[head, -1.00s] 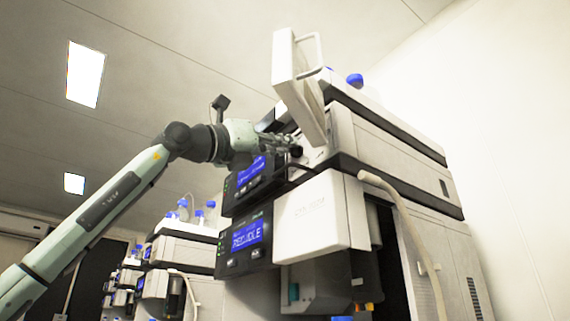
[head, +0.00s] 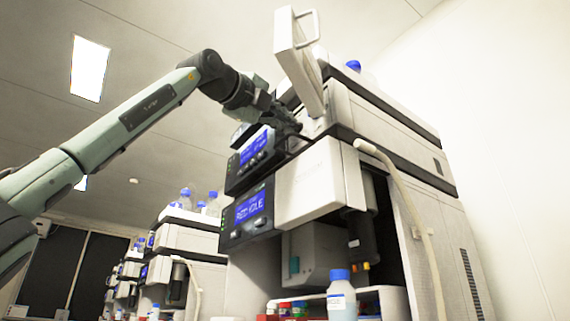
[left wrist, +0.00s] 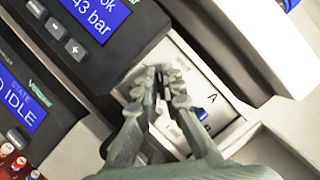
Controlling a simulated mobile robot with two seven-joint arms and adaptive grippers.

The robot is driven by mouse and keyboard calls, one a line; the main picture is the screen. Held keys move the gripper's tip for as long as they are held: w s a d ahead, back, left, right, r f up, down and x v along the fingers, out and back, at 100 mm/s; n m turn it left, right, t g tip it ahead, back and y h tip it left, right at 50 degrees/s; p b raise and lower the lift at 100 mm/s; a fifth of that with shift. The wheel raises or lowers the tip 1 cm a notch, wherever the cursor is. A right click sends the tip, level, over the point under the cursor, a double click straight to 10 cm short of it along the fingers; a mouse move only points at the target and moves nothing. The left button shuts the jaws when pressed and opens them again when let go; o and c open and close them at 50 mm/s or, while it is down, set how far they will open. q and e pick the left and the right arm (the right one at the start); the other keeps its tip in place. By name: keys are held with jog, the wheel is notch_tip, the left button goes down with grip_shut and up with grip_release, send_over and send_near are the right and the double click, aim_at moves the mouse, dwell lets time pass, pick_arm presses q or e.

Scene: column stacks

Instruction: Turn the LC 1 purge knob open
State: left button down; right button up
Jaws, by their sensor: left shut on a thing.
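My left gripper (head: 291,124) is at the upper front of the nearest column stack, under a raised white door (head: 301,62). In the left wrist view its fingers (left wrist: 161,92) are closed around a small dark part, which I take to be the purge knob; they hide most of it. A light panel (left wrist: 205,80) marked "A" lies behind the fingers, with a small blue part (left wrist: 200,113) beside them. The knob's turn angle cannot be made out. My right gripper is not in view.
A pump display (head: 252,152) sits just below the gripper, and a lower display (head: 250,207) reads idle. A pale hose (head: 410,205) hangs down the stack's front. A blue-capped bottle (head: 341,295) stands below. More stacks (head: 187,245) stand behind on the left.

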pick_arm(q)
jog(key=shift+n+y, duration=0.5)
jog(key=shift+n, duration=0.6)
jog(key=shift+f+n+g+y+p, duration=0.1)
jog(key=shift+n+g+y+p, duration=0.5)
jog(key=shift+n, duration=1.2)
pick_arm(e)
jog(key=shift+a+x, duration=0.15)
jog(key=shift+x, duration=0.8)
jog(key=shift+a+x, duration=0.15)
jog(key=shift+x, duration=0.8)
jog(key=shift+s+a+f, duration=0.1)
pick_arm(q)
jog(key=c, duration=1.7)
grip_release()
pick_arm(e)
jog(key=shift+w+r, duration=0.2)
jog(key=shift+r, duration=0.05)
